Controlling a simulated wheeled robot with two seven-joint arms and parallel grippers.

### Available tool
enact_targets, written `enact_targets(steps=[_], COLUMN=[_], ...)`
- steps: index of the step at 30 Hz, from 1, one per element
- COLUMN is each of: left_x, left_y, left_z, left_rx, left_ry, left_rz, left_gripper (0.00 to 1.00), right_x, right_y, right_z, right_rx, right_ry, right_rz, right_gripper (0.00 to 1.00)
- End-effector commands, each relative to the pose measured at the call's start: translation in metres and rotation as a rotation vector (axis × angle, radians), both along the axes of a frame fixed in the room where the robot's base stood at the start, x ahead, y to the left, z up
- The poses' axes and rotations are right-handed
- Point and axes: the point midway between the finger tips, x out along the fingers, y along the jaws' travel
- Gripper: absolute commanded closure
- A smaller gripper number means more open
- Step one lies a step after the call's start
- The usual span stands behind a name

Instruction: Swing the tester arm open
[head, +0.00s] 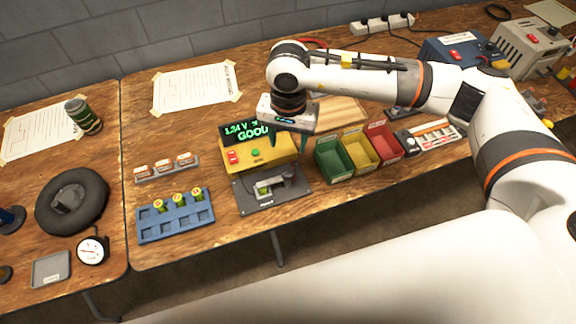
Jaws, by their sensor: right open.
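The yellow tester (279,151) stands on the bench with a green display (247,130) that reads about 1.34 V and GOOD. It has a red switch and a green button on its front. A dark base plate (256,206) lies before it and carries a small grey fixture with the tester arm (270,185). The picture is too small to tell how far the arm is swung. My right gripper (289,143) hangs over the top of the tester with its dark fingers apart and nothing between them. My left gripper is not in view.
A blue tray (176,225) holding a few cells is left of the base plate, with a labelled rack (167,172) behind it. Green (333,163), yellow (360,152) and red (384,141) bins stand close at the right.

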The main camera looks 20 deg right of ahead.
Motion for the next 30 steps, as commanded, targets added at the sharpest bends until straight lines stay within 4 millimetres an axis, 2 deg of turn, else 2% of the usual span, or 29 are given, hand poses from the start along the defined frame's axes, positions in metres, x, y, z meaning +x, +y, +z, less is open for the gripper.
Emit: enact_targets(steps=[5,18,24,30], left_x=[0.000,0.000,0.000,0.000], left_y=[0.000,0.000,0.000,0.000], left_z=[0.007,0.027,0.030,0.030], left_rx=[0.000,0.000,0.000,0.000], left_ry=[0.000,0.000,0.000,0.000], left_rz=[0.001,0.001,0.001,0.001], left_gripper=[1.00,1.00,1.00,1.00], right_x=[0.000,-0.001,0.000,0.000], right_y=[-0.002,-0.001,0.000,0.000], right_z=[-0.018,-0.100,-0.116,-0.119], right_rx=[-0.010,-0.005,-0.004,-0.003], right_ry=[0.003,0.003,0.000,-0.001], right_rz=[0.000,0.000,0.000,0.001], right_gripper=[0.48,0.48,0.48,0.48])
